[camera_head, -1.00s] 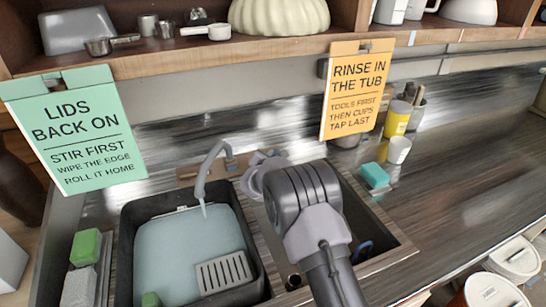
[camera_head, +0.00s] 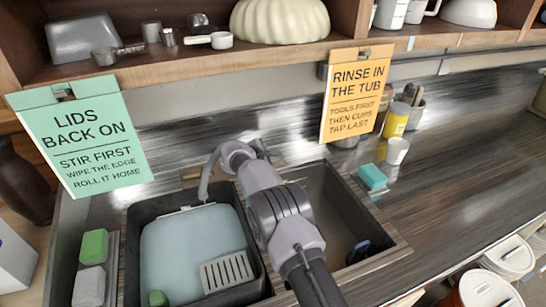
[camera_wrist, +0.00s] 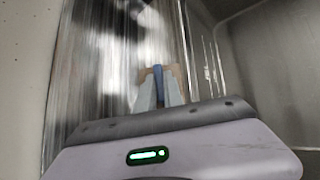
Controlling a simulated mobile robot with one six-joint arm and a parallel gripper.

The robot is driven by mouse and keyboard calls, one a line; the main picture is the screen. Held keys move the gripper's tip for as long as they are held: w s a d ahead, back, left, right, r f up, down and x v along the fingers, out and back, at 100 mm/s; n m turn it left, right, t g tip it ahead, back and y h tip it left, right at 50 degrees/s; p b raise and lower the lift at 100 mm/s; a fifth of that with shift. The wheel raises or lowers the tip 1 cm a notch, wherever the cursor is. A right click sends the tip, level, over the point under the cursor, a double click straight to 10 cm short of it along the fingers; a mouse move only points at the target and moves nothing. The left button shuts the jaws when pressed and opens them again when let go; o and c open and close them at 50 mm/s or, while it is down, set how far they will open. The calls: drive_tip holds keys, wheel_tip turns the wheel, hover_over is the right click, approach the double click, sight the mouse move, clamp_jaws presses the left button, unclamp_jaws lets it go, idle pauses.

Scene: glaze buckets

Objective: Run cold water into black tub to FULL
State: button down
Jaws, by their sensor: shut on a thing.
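The black tub (camera_head: 131,240) sits in the left basin and holds pale blue water (camera_head: 185,245) high up its walls. The curved grey spout (camera_head: 206,180) hangs over its back edge. I see no clear stream under it. A grey slotted piece (camera_head: 227,271) and a green block (camera_head: 158,299) show in the tub. In the wrist view, my gripper (camera_wrist: 158,92) is shut on a blue tap lever (camera_wrist: 158,80), between its two grey fingers. In the head view my arm reaches behind the basins, and its wrist hides most of the lever. The FULL mark is not readable.
The right basin (camera_head: 335,210) beside my arm is empty apart from a dark blue item. A green sponge (camera_head: 93,246) and grey block (camera_head: 89,287) lie left of the tub. A teal sponge (camera_head: 372,177) lies right. Two signs hang from the shelf above.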

drive_tip(key=shift+m+g+b, duration=0.3)
drive_tip(key=shift+m+b, duration=0.15)
drive_tip(key=shift+m, duration=0.15)
drive_tip(key=c, duration=1.5)
unclamp_jaws()
drive_tip(key=shift+o, duration=0.2)
drive_tip(key=shift+r, duration=0.1)
drive_tip(key=shift+s+a+r, duration=0.1)
drive_tip(key=shift+r, duration=0.1)
drive_tip(key=p+v, duration=0.4)
drive_tip(key=v, duration=1.2)
drive_tip(key=shift+s+a+r, duration=0.15)
drive_tip(key=shift+a+r, duration=0.05)
drive_tip(key=shift+a, duration=0.2)
